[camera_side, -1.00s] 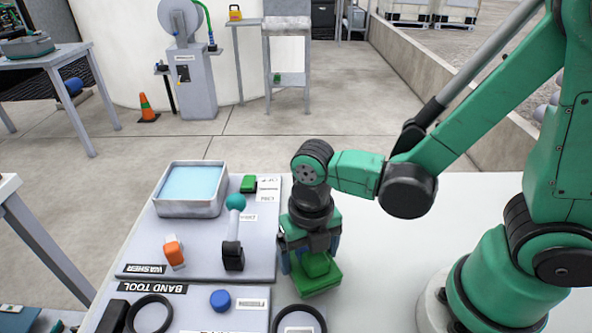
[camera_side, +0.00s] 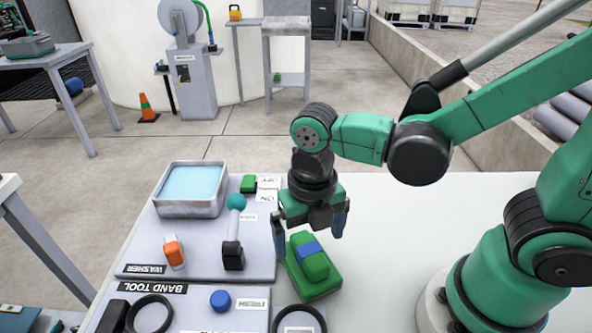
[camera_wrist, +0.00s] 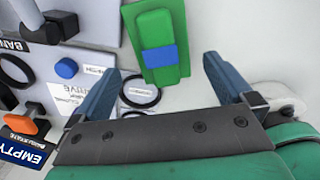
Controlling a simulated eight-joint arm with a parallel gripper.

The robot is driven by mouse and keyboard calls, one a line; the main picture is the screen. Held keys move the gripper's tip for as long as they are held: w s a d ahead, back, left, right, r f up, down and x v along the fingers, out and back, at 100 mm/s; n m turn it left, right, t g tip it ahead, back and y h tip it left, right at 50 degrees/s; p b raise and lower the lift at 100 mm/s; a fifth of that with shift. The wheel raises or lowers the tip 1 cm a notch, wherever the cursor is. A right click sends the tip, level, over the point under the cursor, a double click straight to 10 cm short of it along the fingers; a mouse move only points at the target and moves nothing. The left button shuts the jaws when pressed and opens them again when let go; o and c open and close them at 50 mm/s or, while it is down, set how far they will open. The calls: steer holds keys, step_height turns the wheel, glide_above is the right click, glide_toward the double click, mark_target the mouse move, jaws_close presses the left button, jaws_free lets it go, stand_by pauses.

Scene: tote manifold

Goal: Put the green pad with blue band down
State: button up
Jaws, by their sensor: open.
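The green pad with blue band (camera_side: 313,268) lies on the white table, at the right edge of the grey washer board. It has a flat green base and a raised green block with a blue band across it. It also shows in the wrist view (camera_wrist: 157,30), beyond the fingertips. My gripper (camera_side: 311,226) is open and empty, above and a little behind the pad in the side view. In the wrist view its two blue fingers (camera_wrist: 160,75) are spread wide, with nothing between them.
The washer board holds a blue-filled basin (camera_side: 192,187), a teal-knobbed lever (camera_side: 236,204), a green button (camera_side: 249,184) and an orange switch (camera_side: 174,252). The band tool board in front has a blue button (camera_side: 220,300) and black rings (camera_side: 150,313). The white table (camera_side: 400,225) right of the pad is clear.

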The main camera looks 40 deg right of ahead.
mark_target(310, 250)
step_height(310, 250, up, 8)
steer(key=w+d+m+t, duration=0.1)
steer(key=d+m+t, duration=0.2)
steer(key=m, duration=1.2)
steer(key=w+d+f+m+t, duration=0.1)
steer(key=d+m+t, duration=0.3)
steer(key=m, duration=1.2)
steer(key=shift+w+d, duration=0.75)
steer(key=shift+d, duration=0.2)
steer(key=s+a+f+m+g, duration=0.1)
steer(key=a+f+g, duration=0.1)
steer(key=s+a+f+m+g, duration=0.1)
steer(key=a+f+m+g, duration=0.1)
steer(key=a, duration=0.1)
steer(key=s+a+f+m+g, duration=0.1)
steer(key=a+g, duration=0.1)
steer(key=a, duration=0.1)
steer(key=shift+s+a+f+g, duration=0.15)
steer(key=shift+a+f+g, duration=0.15)
steer(key=shift+f, duration=0.1)
steer(key=shift+s+f+m, duration=0.1)
steer(key=shift+f+m, duration=0.05)
steer(key=shift+m, duration=0.15)
steer(key=shift+a+f, duration=0.1)
steer(key=shift+f, duration=2.65)
